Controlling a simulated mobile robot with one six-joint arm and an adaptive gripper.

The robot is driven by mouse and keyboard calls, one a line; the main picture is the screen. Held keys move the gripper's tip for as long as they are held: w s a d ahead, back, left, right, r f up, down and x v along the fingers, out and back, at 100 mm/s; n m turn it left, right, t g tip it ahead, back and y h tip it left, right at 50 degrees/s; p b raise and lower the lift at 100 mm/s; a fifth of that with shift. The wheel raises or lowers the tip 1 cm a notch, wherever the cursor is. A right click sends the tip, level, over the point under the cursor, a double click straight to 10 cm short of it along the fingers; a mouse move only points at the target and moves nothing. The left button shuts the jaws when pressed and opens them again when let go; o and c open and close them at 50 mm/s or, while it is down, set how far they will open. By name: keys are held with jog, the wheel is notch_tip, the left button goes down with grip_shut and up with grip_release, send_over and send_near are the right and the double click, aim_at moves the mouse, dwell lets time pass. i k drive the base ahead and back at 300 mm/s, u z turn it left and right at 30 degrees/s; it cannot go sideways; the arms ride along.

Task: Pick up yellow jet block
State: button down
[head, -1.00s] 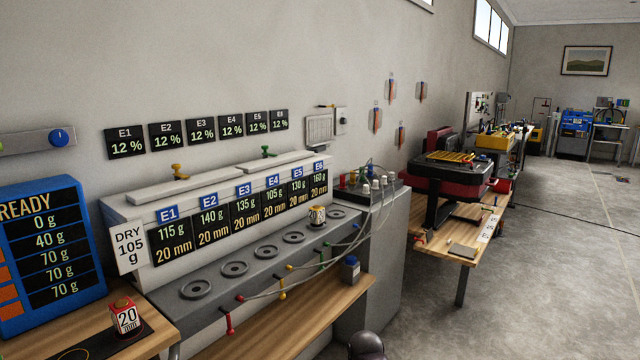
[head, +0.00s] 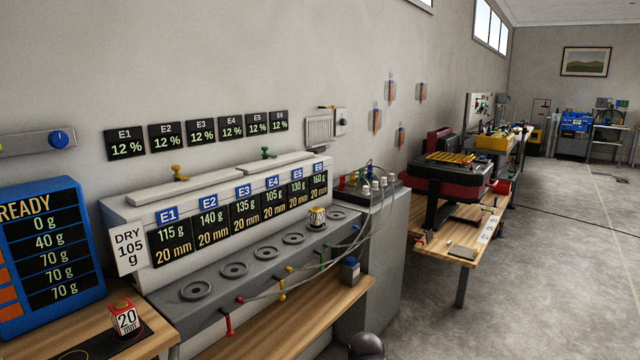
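A small block with a yellow top and a pale face marked 20 (head: 317,217) stands upright on the grey ledge of the drying station. It is at the fifth round seat, below the E5 sign, and covers most of that seat. It is the only yellow-topped block of this kind that I can make out. My gripper is not in view. A dark rounded shape at the bottom edge, right of centre, may be part of my arm.
A blue block (head: 350,270) sits on the wooden bench (head: 300,312). Hoses with coloured fittings cross the ledge front near the grey cabinet (head: 378,255). Open floor lies at right.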

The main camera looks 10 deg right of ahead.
aim_at(316, 215)
jog(key=z, duration=0.05)
jog(key=k, duration=0.65)
jog(key=z, duration=0.3)
jog(key=i, duration=1.8)
jog(key=u, duration=0.1)
